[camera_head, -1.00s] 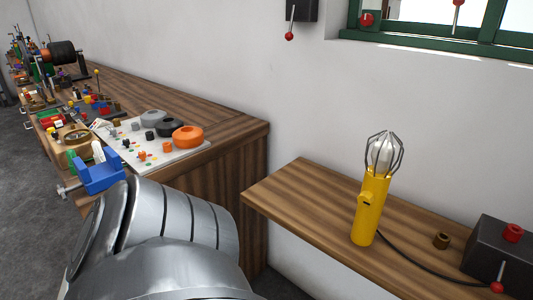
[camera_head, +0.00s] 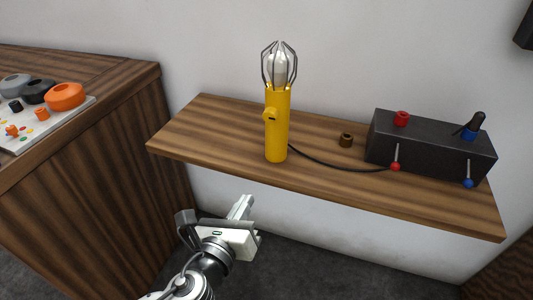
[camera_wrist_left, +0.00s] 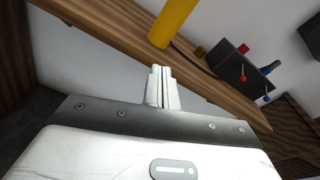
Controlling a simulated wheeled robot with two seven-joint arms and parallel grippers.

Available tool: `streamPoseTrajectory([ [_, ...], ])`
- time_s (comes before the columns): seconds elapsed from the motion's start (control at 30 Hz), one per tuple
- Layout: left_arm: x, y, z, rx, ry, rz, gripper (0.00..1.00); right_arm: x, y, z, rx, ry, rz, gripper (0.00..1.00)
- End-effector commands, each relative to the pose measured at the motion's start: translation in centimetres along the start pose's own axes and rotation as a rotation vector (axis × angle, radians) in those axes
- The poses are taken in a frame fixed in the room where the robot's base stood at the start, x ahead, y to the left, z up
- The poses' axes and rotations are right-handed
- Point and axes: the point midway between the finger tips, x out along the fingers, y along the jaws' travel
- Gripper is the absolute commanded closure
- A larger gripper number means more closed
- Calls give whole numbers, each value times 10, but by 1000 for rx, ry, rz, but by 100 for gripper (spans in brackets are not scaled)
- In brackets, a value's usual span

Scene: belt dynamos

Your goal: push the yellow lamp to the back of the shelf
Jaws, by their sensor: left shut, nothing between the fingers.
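The yellow lamp (camera_head: 277,125) stands upright on the wooden shelf (camera_head: 205,128), with a wire cage around its bulb. It stands nearer the shelf's front edge than the wall, and a black cable runs right from it. My left gripper (camera_head: 244,204) is shut and empty, in front of the shelf and below the lamp in the head view, apart from it. In the left wrist view the shut fingers (camera_wrist_left: 161,88) point toward the shelf edge, and the lower part of the lamp (camera_wrist_left: 173,22) shows beyond them. My right gripper is not in view.
A black box (camera_head: 425,145) with red and blue terminals stands on the shelf to the right. A small brown nut (camera_head: 346,140) sits between lamp and box. A wooden bench (camera_head: 90,150) with a knob panel (camera_head: 42,122) is at left. The shelf behind the lamp is clear.

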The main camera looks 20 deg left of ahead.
Motion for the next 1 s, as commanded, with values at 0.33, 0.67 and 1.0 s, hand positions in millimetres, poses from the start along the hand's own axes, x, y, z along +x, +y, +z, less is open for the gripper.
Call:
streamPoseTrajectory([
  [0.33,25,-9,26,348,-117,-21,100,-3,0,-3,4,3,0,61],
  [0.67,94,-12,32,343,-115,-21,100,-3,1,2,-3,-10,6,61],
  [1.0,139,-14,36,341,-113,-22,100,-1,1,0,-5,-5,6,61],
])
